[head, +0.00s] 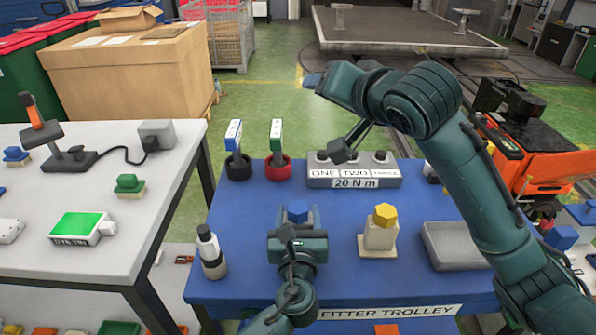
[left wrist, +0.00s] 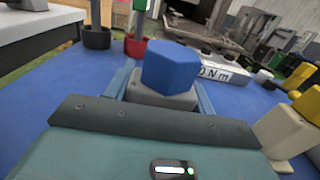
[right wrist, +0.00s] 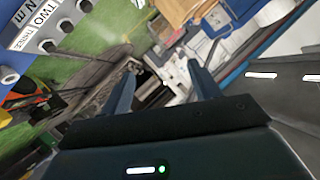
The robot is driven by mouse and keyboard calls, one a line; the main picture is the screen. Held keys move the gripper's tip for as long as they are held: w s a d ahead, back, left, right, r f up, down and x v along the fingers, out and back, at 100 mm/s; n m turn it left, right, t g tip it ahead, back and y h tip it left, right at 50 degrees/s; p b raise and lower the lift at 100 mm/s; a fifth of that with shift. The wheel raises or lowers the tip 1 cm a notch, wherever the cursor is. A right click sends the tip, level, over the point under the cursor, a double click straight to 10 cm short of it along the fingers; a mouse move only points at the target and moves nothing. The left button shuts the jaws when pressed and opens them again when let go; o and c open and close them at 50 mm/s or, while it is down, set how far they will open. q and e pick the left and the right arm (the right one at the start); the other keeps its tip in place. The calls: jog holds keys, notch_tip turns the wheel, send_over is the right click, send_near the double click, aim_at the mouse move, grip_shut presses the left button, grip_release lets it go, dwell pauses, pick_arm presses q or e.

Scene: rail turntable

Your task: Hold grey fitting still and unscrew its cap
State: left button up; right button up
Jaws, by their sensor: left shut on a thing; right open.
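The grey fitting (left wrist: 160,98) stands on the blue trolley top with a blue many-sided cap (left wrist: 172,67) on it; the cap also shows in the head view (head: 298,210). My left gripper (head: 297,232) is shut on the fitting's grey body, with a finger on either side, below the cap. In the head view the gripper hides most of the body. My right gripper (head: 314,80) is raised high above the far side of the trolley, pointing left, away from the cap. In the right wrist view its fingers (right wrist: 162,75) are apart with nothing between them.
A cream fitting with a yellow cap (head: 384,215) stands right of the grey one, and a dark-capped bottle (head: 207,243) left. Behind are a labelled grey box (head: 354,172) and two cups with upright tags (head: 276,137). A grey tray (head: 455,246) lies at the right.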

jog(key=s+a+f+n+g+h, duration=0.1)
jog(key=s+a+f+g, duration=0.3)
jog(key=a+f+g, duration=0.15)
jog(key=n+g+h, duration=0.1)
jog(key=g+h, duration=0.2)
jog(key=h, duration=0.2)
send_near(299, 207)
jog(key=x, duration=0.8)
jog(key=shift+w+f, duration=0.1)
jog(key=shift+f, duration=0.25)
jog(key=shift+c, duration=0.5)
jog(key=c, duration=1)
jog(key=n+y, duration=0.1)
jog(key=n, duration=0.2)
jog(key=shift+d+n+y, duration=0.15)
jog(key=shift+n+y, duration=0.15)
jog(key=shift+y, duration=0.1)
jog(key=shift+n+g+y, duration=0.35)
jog(key=shift+n+y, duration=0.05)
jog(key=shift+n, duration=0.8)
